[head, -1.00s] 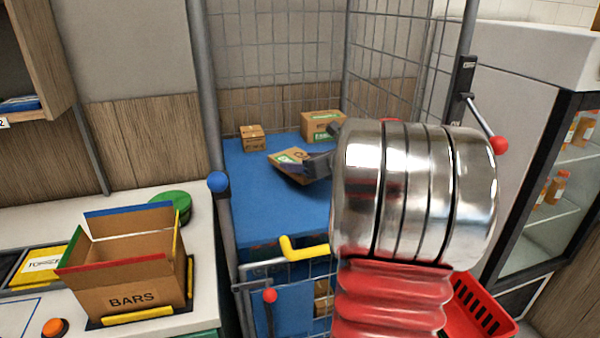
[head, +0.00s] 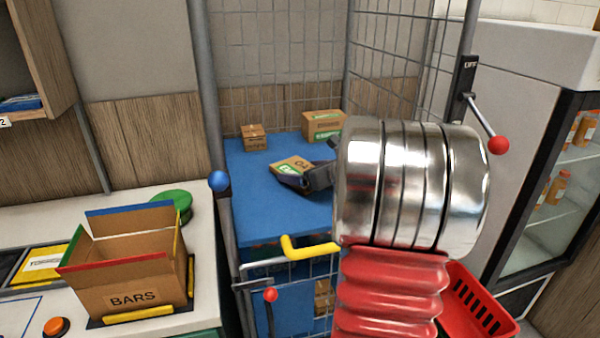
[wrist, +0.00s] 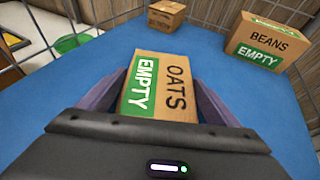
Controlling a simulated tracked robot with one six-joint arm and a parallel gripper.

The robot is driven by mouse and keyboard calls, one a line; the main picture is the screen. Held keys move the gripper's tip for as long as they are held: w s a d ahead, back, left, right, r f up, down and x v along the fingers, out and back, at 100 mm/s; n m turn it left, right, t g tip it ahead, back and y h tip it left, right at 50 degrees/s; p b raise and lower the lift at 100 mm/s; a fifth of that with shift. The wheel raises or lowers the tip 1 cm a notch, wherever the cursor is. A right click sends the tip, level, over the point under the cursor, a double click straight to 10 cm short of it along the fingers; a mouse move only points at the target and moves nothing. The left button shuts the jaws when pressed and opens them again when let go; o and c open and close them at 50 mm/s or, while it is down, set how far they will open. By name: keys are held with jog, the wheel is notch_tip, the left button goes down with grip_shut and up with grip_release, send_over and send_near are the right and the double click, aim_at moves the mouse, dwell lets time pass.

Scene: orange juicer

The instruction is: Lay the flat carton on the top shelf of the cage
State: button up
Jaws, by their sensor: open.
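The flat carton (wrist: 158,84), brown with a green and white EMPTY label and the word OATS, lies on the blue top shelf (head: 255,205) of the cage. It also shows in the head view (head: 290,165), partly hidden behind my gripper (head: 298,183). In the wrist view my gripper (wrist: 160,98) is open, with one dark finger on each side of the carton. The near end of the carton is hidden by the gripper body. I cannot tell whether either finger touches it.
A small carton (head: 253,138) and a larger BEANS carton (head: 323,126) stand at the back of the shelf. Wire mesh (head: 280,50) closes the back and right. Blue shelf is bare on the left and front. A yellow handle (head: 310,250) is at the cage front.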

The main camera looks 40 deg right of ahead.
jog(key=shift+r, duration=0.15)
jog(key=v, duration=1.1)
jog(key=shift+s, duration=0.2)
jog(key=shift+s+r, duration=0.15)
jog(key=shift+s, duration=0.15)
jog(key=shift+a, duration=0.1)
